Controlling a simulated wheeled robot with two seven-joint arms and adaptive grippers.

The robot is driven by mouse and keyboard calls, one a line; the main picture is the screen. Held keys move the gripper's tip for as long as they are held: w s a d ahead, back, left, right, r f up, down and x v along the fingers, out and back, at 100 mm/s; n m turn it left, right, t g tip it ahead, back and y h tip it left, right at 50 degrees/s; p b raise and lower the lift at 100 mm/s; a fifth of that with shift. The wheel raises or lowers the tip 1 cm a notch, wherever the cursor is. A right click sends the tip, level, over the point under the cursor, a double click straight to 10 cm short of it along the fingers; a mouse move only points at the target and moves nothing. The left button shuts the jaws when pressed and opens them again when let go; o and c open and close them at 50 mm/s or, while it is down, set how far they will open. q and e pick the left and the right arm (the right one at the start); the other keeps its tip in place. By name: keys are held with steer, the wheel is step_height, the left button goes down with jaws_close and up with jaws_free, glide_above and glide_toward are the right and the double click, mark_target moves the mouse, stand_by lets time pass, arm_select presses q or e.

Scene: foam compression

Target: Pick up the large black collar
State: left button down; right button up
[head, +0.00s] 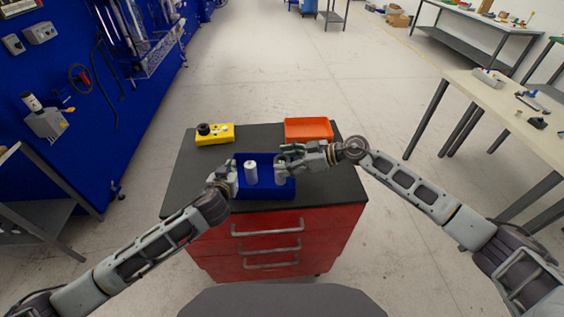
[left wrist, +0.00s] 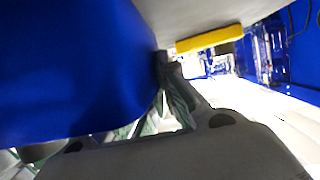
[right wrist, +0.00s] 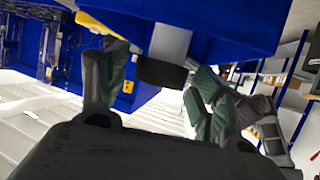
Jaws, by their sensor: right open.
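A black ring-like piece, which looks like the large black collar (right wrist: 162,73), shows in the right wrist view at the end of a pale upright cylinder (right wrist: 170,42). My right gripper (right wrist: 155,95) is open, with its fingers on either side of the black piece; I cannot tell whether they touch it. In the head view my right gripper (head: 281,160) is over the right side of the blue tray (head: 270,192) and hides part of it. My left gripper (head: 232,176) is at the tray's left wall; whether it grips the wall is unclear. A white cylinder (head: 250,172) stands in the tray.
A yellow block (head: 222,134) with a black round part (head: 203,129) on it sits at the back left of the dark cabinet top (head: 190,170). An orange bin (head: 308,129) stands at the back right. The cabinet top left of the tray is clear.

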stand_by(0.3)
steer(key=c, duration=1.2)
steer(key=shift+r, duration=0.1)
steer(key=shift+r, duration=4.95)
